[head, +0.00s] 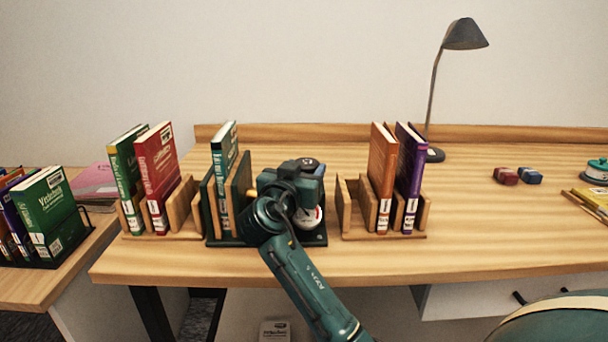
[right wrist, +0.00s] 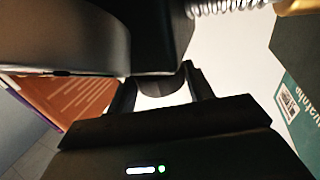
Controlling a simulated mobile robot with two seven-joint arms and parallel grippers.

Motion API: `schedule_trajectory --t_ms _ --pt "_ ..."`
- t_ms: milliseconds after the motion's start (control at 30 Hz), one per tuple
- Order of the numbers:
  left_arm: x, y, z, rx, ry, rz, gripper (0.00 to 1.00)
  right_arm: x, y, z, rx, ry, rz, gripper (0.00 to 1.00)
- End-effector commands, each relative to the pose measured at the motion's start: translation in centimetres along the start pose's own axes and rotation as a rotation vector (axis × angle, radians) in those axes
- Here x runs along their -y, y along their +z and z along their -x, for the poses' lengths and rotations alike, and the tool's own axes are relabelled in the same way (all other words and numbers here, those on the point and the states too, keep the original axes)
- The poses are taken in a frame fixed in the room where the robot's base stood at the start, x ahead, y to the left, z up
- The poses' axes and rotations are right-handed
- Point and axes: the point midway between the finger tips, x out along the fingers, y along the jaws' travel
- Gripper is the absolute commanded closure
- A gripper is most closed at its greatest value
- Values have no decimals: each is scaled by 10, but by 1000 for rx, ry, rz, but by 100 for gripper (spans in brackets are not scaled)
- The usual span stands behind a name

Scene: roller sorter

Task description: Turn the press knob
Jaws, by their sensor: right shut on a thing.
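The book press (head: 318,240) is a dark green base with upright boards in the middle of the desk. A green book (head: 222,165) stands between its boards. My right gripper (head: 310,205) is at the press's right end, its arm reaching in from below. It is shut on the press knob, which my gripper and wrist hide in the head view. In the right wrist view, dark parts fill the upper left and a coiled spring (right wrist: 228,6) runs along the top. The knob's outline is hard to tell there. My left gripper is not in view.
A wooden rack with books (head: 190,225) stands left of the press, another (head: 350,215) close on its right. A lamp (head: 465,36) stands behind. Red (head: 507,176) and blue (head: 530,176) blocks lie at right. The desk between the right rack and blocks is clear.

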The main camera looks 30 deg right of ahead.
Motion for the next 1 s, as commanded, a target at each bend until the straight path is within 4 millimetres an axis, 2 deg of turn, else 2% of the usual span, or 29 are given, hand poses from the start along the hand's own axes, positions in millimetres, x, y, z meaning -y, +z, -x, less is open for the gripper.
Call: schedule_trajectory --t_ms 367,400,633,867,1000 --pt "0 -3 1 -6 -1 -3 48 0 -1 -1 -2 6 1 71" --pt "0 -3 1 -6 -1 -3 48 0 -1 -1 -2 6 1 48" --pt "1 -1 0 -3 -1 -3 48 0 -1 0 -2 5 0 29" --pt "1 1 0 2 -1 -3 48 0 -1 0 -2 4 0 27" --pt "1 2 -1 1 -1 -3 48 1 0 7 -2 2 -1 27"
